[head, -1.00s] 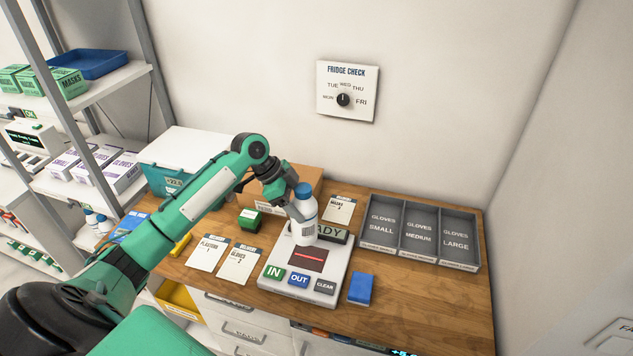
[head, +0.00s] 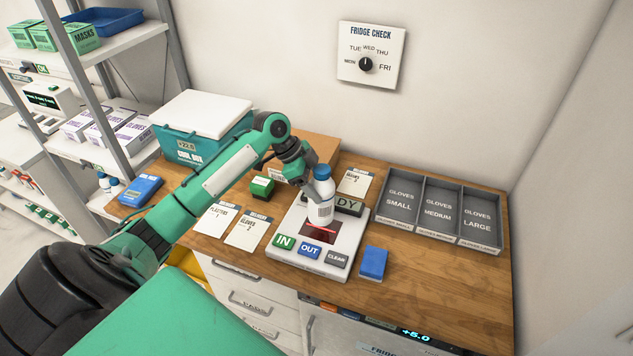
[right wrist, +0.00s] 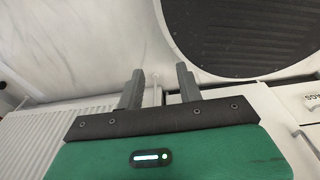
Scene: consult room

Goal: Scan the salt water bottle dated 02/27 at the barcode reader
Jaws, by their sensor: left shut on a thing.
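A white bottle with a blue cap (head: 321,198) is held by my left gripper (head: 311,184), which is shut on it. The bottle is slightly tilted, low over the upper part of the barcode reader's dark window (head: 319,236). A barcode label faces the camera; its date is too small to read. I cannot tell whether the bottle touches the reader (head: 350,235). A red line shows at the window. The display behind is partly hidden, with "DY" visible. My right gripper (right wrist: 160,85) is empty, its fingers apart, in the right wrist view.
Green IN, blue OUT and grey CLEAR buttons line the reader's front. A blue block (head: 373,263) lies to its right, and delivery cards (head: 247,229) to its left. A grey glove tray (head: 437,238) stands at right. A cool box (head: 200,125) and cardboard box are behind my arm.

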